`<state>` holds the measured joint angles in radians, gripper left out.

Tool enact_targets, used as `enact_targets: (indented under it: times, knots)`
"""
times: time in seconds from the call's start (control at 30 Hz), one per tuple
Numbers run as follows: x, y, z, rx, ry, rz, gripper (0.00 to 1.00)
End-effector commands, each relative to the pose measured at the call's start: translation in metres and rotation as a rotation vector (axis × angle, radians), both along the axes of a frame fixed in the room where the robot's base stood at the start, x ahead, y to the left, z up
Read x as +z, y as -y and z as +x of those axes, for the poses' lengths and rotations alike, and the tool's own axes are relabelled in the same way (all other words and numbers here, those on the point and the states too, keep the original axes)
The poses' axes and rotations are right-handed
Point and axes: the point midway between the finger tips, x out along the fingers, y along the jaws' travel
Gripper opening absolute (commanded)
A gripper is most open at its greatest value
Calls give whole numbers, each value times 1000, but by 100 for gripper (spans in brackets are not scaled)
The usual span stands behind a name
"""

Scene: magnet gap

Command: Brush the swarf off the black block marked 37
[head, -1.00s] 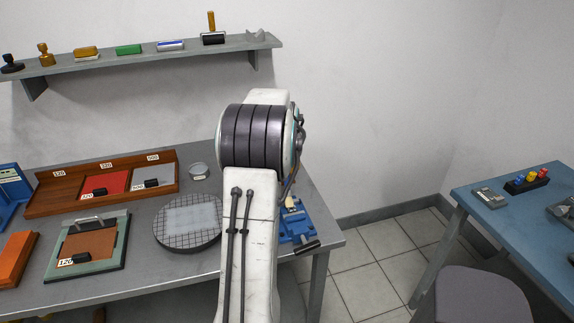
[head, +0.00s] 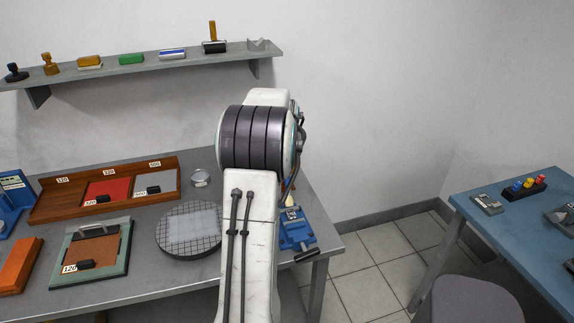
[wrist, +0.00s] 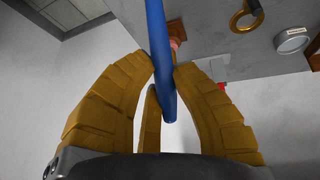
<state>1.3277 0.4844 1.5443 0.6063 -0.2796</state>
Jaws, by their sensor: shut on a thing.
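In the wrist view my gripper (wrist: 165,72) has its yellow-brown fingers closed around a slim blue rod (wrist: 158,40), which looks like a handle; I cannot tell what is at its far end. In the head view my arm hides the gripper and the rod. I can read no mark 37 in any view. Small black blocks lie in the trays: one in the green-framed tray (head: 86,264) by a label reading 120, and others in the wooden tray beside the red (head: 102,199) and grey (head: 153,189) panels.
A round gridded plate (head: 185,250) with a pale sheet on it stands left of my arm. A blue vise-like tool (head: 298,235) is at the table's right end. A wall shelf (head: 150,65) holds several tools. A blue table (head: 510,220) and a grey seat (head: 472,295) stand at the right.

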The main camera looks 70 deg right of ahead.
Motion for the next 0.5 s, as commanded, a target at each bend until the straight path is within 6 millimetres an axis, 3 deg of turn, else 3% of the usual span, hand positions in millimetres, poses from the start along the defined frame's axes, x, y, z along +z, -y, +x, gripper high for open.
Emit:
enact_targets:
  times: [0.5]
  knots:
    - [37, 0, 0, 0, 0, 0, 0]
